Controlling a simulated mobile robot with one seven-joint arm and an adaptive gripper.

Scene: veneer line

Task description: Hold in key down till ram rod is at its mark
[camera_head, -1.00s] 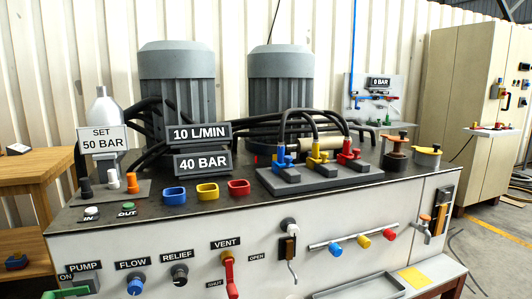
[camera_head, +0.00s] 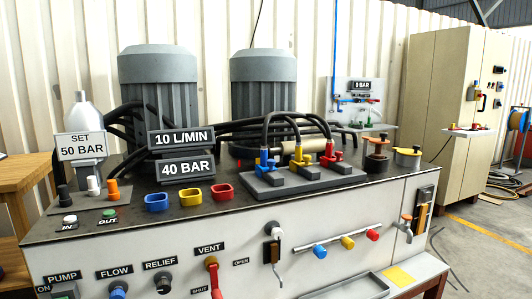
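The in key is a white round button (camera_head: 69,219) above the IN label, at the left front of the bench top. It stands clear, with nothing touching it. The green out key (camera_head: 109,213) is just right of it, above the OUT label. A cream cylinder (camera_head: 297,148) lies partly hidden behind hoses and coloured couplings on the right half of the bench; I cannot tell whether it is the ram. No rod or mark can be made out. My gripper is not in view.
The bench top (camera_head: 240,205) carries signs reading 10 L/MIN (camera_head: 181,139), 40 BAR (camera_head: 187,169) and SET 50 BAR (camera_head: 81,146). Blue, yellow and red cups (camera_head: 188,195) stand near the front edge. The red vent lever (camera_head: 213,277) and other knobs stick out from the front panel.

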